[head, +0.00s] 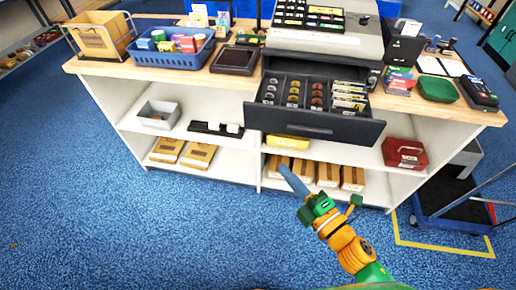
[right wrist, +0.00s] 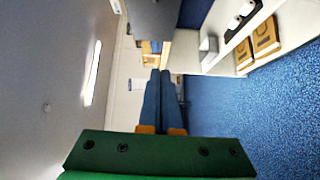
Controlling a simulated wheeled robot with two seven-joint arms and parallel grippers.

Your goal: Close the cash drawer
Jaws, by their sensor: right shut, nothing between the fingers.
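The cash drawer (head: 312,125) is pulled well out from under the grey cash register (head: 325,38). Its tray shows coins in compartments on the left and banknotes on the right. My right gripper (head: 283,168) is shut and empty, its blue fingers in front of the counter, below the drawer front in the head view and apart from it. In the right wrist view the shut fingers (right wrist: 160,73) point past a dark grey surface (right wrist: 155,16) that may be the drawer. My left gripper is out of view.
The counter (head: 230,80) carries a blue basket (head: 170,60), a dark tablet (head: 235,60), a green bowl (head: 437,89) and a card terminal (head: 479,93). Shelves below hold cartons (head: 327,174) and a red box (head: 403,154). A trolley (head: 455,205) stands at right. Blue floor in front is clear.

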